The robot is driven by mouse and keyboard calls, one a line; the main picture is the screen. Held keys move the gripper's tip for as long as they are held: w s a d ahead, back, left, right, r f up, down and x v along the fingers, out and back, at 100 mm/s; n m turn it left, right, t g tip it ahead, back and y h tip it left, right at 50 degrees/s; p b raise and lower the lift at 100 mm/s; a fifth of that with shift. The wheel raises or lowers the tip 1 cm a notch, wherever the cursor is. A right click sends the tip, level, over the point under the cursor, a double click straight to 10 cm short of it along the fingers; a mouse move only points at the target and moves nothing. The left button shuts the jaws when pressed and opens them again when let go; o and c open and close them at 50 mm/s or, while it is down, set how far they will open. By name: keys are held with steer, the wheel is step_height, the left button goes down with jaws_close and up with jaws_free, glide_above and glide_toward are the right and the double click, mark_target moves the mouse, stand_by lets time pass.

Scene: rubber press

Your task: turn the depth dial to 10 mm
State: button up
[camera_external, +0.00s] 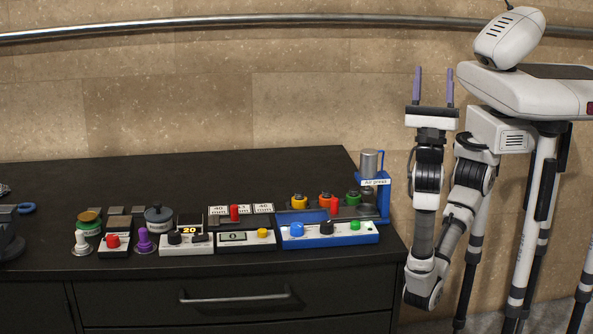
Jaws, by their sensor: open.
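No label naming a depth dial is readable at this size. Two black knobs could be it, and I cannot tell which. One black knob (175,237) is on a white control box (190,248) whose display reads 20. The other black knob (326,228) is on the front panel of the blue air press (372,205), between a blue knob (297,230) and a green button (355,225). The settings of both knobs are too small to read. My gripper (433,87) is open and empty, fingers pointing up, right of the bench and well away from the controls.
The dark bench (120,170) is clear along its back. A red-button box (113,242), a purple stamp-like piece (145,240) and a white one (82,243) stand left.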

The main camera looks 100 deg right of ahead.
steer(key=w+d+f+n+t+y+p, duration=0.1)
steer(key=w+d+n+t+y, duration=0.35)
steer(key=d, duration=0.75)
steer(key=w+d+f+n+t+y+p, duration=0.1)
steer(key=w+d+n+t+y, duration=0.35)
steer(key=d, duration=0.75)
steer(key=w+d+f+n+t+y, duration=0.1)
steer(key=w+d+f+t+y, duration=0.2)
steer(key=w+f+y, duration=0.45)
steer(key=n+g+y+p, duration=0.2)
steer(key=n+y, duration=0.4)
steer(key=y, duration=0.8)
glide_toward(327, 223)
steer(key=f+p, duration=0.1)
steer(key=f, duration=0.5)
steer(key=d+f+p, duration=0.1)
steer(key=f, duration=0.2)
steer(key=shift+s+p, duration=0.15)
steer(key=shift+p, duration=0.2)
steer(key=shift+c, duration=0.4)
